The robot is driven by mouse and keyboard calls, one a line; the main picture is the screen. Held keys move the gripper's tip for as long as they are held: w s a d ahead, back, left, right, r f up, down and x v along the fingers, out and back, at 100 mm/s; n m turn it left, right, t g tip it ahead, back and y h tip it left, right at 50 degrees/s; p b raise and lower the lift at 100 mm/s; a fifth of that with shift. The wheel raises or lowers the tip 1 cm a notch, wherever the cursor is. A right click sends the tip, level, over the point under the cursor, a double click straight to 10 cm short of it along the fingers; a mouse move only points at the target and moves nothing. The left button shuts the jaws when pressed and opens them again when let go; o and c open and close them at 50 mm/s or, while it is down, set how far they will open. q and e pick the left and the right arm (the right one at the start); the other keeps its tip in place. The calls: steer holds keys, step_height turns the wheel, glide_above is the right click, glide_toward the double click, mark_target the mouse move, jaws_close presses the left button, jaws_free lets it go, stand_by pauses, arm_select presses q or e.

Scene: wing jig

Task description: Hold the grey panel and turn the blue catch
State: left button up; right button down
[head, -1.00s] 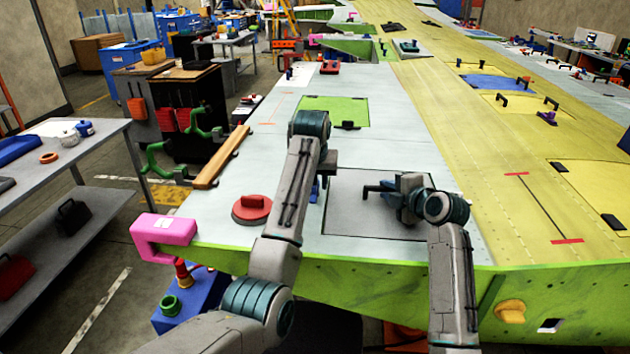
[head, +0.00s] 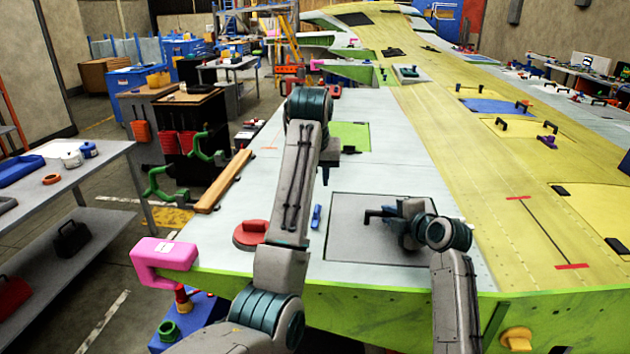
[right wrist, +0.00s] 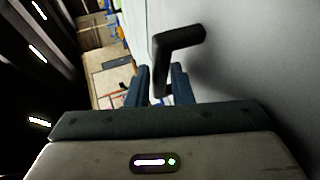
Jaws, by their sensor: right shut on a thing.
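The grey panel (head: 350,245) lies flat in the pale wing skin, with a dark outline around it. My right gripper (head: 385,215) is over it, shut on its black handle. In the right wrist view the black handle (right wrist: 180,45) runs down between the two blue-grey fingers (right wrist: 160,88), and the panel (right wrist: 260,60) fills the right side. The blue catch (head: 316,217) sits just outside the panel's left edge, upright in the picture, with nothing touching it.
A red round-based part (head: 248,234) is left of the catch, partly behind my left arm. A pink clamp (head: 165,255) grips the wing's near left corner. A wooden bar (head: 224,180) lies along the left edge. A green panel (head: 352,135) is farther back.

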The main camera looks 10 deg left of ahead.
steer(key=c, duration=1.2)
jaws_free()
steer(key=shift+f, duration=0.1)
steer(key=shift+s, duration=0.1)
